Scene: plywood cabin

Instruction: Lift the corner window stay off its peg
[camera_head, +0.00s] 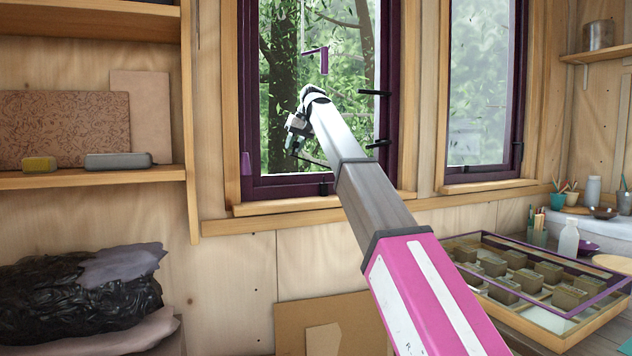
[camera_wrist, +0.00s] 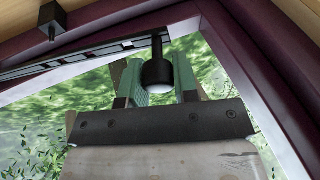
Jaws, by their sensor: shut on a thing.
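The window stay (camera_wrist: 100,54) is a dark slotted bar running across the upper part of the wrist view, in front of the lower window frame. A dark round knob (camera_wrist: 157,72) hangs at its right end. My gripper (camera_wrist: 159,80) has its green fingers on either side of this knob and is shut on it. In the head view my gripper (camera_head: 292,143) is at the lower left of the left window. A small black peg block (camera_wrist: 49,18) sits on the frame beyond the bar. The bar appears apart from it in the picture, but depth is unclear.
The dark purple window frame (camera_head: 390,100) surrounds the gripper, with black fittings (camera_head: 374,93) on its right side. Shelves (camera_head: 95,178) stand at the left. A glass-topped case (camera_head: 560,318) lies on the bench at right.

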